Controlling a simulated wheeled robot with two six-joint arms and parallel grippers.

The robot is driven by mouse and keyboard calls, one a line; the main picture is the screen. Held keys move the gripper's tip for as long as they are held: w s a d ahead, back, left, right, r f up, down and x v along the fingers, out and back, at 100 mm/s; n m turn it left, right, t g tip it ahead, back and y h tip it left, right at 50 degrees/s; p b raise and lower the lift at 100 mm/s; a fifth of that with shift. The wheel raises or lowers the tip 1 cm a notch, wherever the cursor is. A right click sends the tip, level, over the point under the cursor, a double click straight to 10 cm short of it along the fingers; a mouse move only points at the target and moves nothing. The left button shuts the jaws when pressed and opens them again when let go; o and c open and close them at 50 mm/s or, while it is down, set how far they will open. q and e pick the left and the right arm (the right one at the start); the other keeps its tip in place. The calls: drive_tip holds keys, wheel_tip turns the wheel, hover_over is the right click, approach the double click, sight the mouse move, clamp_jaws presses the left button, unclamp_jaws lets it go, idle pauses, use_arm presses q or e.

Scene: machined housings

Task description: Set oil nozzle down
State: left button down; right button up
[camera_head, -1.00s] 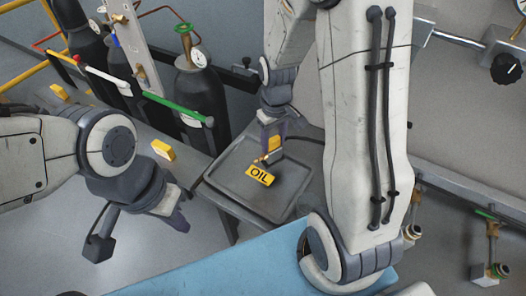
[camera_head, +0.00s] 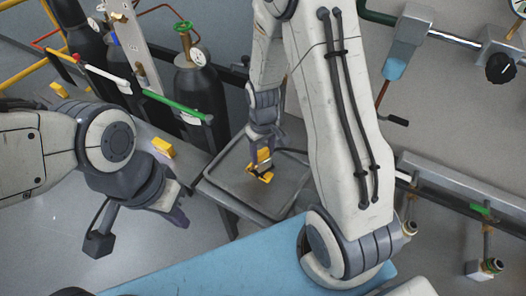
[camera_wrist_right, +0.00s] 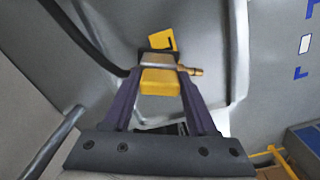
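The oil nozzle has a yellow block body (camera_wrist_right: 160,82), a grey metal part and a brass tip pointing right in the right wrist view. My right gripper (camera_wrist_right: 160,92) has its purple fingers against both sides of the yellow body. In the head view this gripper (camera_head: 263,150) is low over the grey tray (camera_head: 285,185), with the yellow nozzle (camera_head: 264,157) at its fingertips. A yellow OIL label (camera_head: 266,177) lies on the tray, partly covered; it also shows in the wrist view (camera_wrist_right: 164,40). I cannot tell whether the nozzle touches the tray. My left gripper (camera_head: 178,213) hangs left of the tray, its fingers unclear.
Dark gas cylinders (camera_head: 200,90) stand behind a rail at the back left. A yellow block (camera_head: 163,147) is left of the tray. A blue surface (camera_head: 230,265) lies in front. Wall pipes and a valve knob (camera_head: 501,68) are at the right.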

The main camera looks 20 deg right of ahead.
drive_tip(key=o, duration=0.3)
wheel_tip(320, 180, up, 12)
drive_tip(key=b, duration=0.1)
drive_tip(key=s+a+r+n, duration=0.2)
drive_tip(key=s+a, duration=0.5)
drive_tip(key=s, duration=0.2)
drive_tip(key=s+a+r+n+y, duration=0.1)
drive_tip(key=s+a+r+n, duration=0.1)
drive_tip(key=s+a, duration=0.5)
drive_tip(key=s+r, duration=0.1)
drive_tip(key=s, duration=0.2)
drive_tip(key=shift+s+n, duration=0.25)
drive_tip(key=shift+n, duration=0.15)
drive_tip(key=shift+a+r, duration=0.1)
